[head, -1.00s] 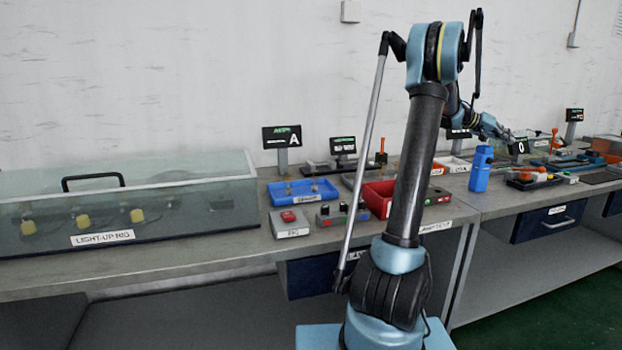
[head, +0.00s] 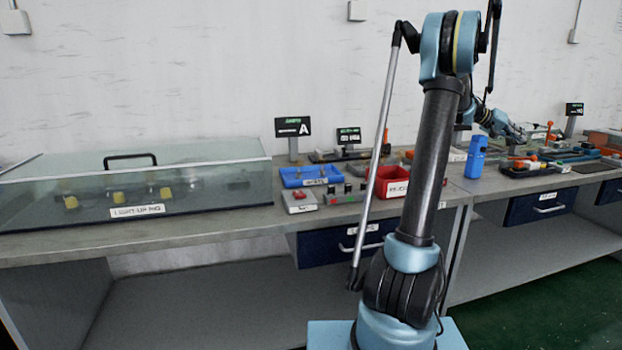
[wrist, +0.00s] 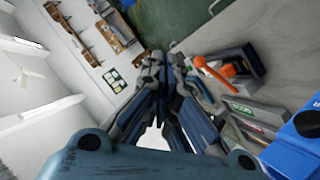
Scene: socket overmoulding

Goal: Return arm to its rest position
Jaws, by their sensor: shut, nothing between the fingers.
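My arm stands upright in the middle of the head view, its forearm reaching back to the right over the bench. My gripper (head: 510,131) is small and partly hidden there, near the blue holder (head: 477,158). In the wrist view my gripper (wrist: 165,68) has its fingers drawn together, with nothing seen between them. Beside the fingers on the right is a dark tray (wrist: 240,90) with an orange-handled tool (wrist: 229,71). A blue object (wrist: 296,145) fills the lower right corner.
The bench carries a clear-lidded light-up rig (head: 215,180) at the left. A blue tray (head: 290,180), a grey box with a red button (head: 299,203) and a red bin (head: 372,190) sit in the middle. Small display screens (head: 292,127) stand behind. Drawers (head: 345,246) hang below the bench.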

